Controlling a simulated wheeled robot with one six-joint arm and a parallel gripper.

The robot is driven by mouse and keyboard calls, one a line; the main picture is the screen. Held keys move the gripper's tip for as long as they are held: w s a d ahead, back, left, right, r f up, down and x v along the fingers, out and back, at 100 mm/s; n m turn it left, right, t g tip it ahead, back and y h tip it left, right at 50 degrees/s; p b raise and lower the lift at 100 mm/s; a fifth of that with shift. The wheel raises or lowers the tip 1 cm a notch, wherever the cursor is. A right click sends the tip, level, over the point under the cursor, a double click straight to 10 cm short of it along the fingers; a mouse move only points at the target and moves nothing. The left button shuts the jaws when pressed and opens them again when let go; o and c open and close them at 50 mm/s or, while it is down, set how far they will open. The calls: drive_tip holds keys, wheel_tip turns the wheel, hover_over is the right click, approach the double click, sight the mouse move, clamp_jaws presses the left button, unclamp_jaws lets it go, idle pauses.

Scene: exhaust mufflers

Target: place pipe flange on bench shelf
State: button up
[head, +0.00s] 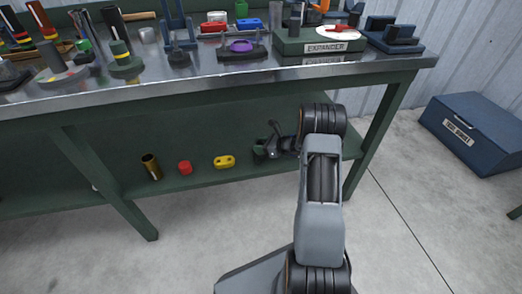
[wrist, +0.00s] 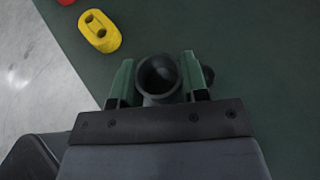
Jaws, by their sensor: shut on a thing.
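My gripper (wrist: 156,72) is shut on a dark grey pipe flange (wrist: 158,74) with a round open bore facing the wrist camera. A green finger presses on each side, and a dark rounded part shows just right of the right finger. In the head view my gripper (head: 274,143) reaches in over the right part of the green bench shelf (head: 120,166), under the bench top. The shelf also fills much of the wrist view (wrist: 255,45). I cannot tell whether the flange touches the shelf; its underside is hidden.
On the shelf, left of my gripper, stand a yellow two-hole block (head: 224,161), a red piece (head: 184,167) and a brass cylinder (head: 152,167). The bench top (head: 200,82) overhangs the shelf. A bench leg (head: 372,135) stands right of my arm. A blue box (head: 475,130) is on the floor.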

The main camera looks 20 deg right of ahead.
drive_tip(key=shift+f, duration=0.5)
drive_tip(key=shift+f, duration=0.15)
drive_tip(key=shift+f, duration=0.15)
drive_tip(key=o, duration=1)
drive_tip(key=shift+o, duration=0.2)
